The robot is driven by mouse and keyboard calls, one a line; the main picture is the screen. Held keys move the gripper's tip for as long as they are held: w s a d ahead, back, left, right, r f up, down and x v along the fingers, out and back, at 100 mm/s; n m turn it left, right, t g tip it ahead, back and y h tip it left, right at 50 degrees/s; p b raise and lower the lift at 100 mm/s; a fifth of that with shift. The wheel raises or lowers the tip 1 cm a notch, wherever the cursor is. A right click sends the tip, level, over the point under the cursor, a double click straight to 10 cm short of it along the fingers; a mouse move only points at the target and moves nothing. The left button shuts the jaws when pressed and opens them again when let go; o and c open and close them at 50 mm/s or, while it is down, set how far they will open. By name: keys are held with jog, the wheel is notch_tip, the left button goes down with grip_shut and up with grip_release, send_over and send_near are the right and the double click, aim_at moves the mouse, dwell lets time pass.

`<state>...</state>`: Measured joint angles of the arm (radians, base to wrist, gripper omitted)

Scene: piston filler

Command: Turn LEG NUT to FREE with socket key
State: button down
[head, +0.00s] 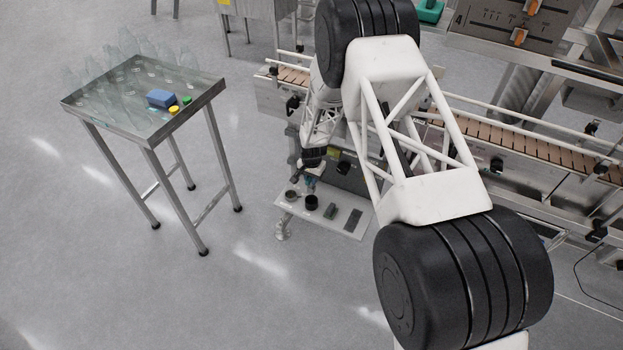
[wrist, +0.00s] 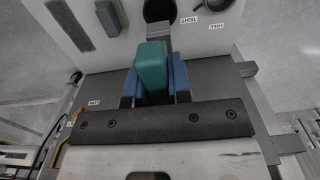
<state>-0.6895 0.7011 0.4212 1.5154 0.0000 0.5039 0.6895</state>
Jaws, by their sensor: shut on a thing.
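My gripper (wrist: 154,90) is shut on a teal block-shaped piece, which I take for the handle of the socket key (wrist: 152,70), between its blue finger pads. In the head view my gripper (head: 310,184) is small, low over the left part of a pale shelf. The lower end of the key is hidden, so I cannot tell whether it sits on the nut. I cannot make out the leg nut itself.
The pale shelf (head: 338,228) bears a black cup (head: 311,202), a ring-like cup (head: 291,195), a green block (head: 330,211) and a dark flat pad (head: 353,220). The conveyor (head: 550,147) runs behind. A bottle table (head: 190,110) stands left, with open floor between.

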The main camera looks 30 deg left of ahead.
jog(key=a+f+n, duration=0.2)
jog(key=a+n, duration=0.4)
jog(key=a, duration=0.4)
jog(key=shift+f, duration=0.25)
jog(key=shift+f, duration=0.25)
dwell(0.3)
jog(key=shift+f, duration=2.95)
jog(key=shift+f, duration=0.15)
